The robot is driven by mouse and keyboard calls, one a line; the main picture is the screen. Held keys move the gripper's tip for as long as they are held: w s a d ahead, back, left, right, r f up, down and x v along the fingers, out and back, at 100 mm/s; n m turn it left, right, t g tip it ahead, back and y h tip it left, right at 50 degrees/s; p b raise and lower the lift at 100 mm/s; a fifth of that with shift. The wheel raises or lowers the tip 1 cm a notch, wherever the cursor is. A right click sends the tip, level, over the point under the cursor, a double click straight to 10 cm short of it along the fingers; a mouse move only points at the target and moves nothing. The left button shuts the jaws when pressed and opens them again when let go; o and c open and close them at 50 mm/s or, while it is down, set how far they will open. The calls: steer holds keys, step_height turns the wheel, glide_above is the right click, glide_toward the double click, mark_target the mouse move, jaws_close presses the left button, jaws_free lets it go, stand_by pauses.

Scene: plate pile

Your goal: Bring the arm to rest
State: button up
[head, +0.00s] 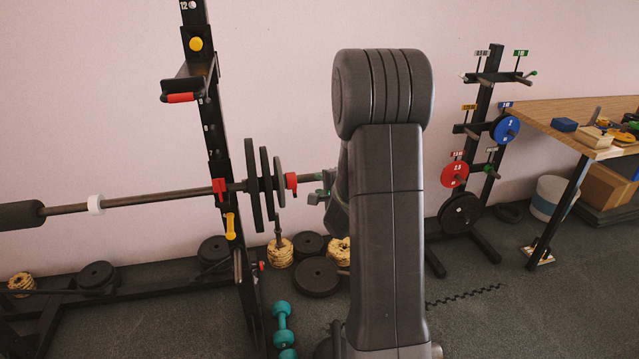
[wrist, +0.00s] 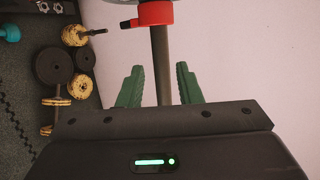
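My gripper (head: 321,188) is at the right end of the barbell (head: 130,200), beyond its red collar (head: 291,182). In the wrist view my gripper (wrist: 160,85) has its two green fingers apart. The bare bar end (wrist: 161,60) runs between them, with a gap on each side. The red collar (wrist: 154,14) is past the fingertips. Several dark plates (head: 266,184) sit on the bar inside the collar. My arm stands in the middle of the head view and hides part of the wall and floor behind it.
A black rack upright (head: 215,130) stands left of my gripper. A plate tree (head: 480,130) with blue, red and black plates stands right, beside a wooden table (head: 560,115). Loose plates (head: 316,277) and teal dumbbells (head: 283,325) lie on the floor below.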

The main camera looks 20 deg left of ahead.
mark_target(308, 179)
steer(key=b+x, duration=0.3)
steer(key=x, duration=0.6)
steer(key=shift+f, duration=0.1)
steer(key=shift+w+a+f+b, duration=0.1)
steer(key=shift+w+a+b, duration=0.2)
steer(key=shift+a, duration=0.15)
steer(key=shift+d, duration=0.1)
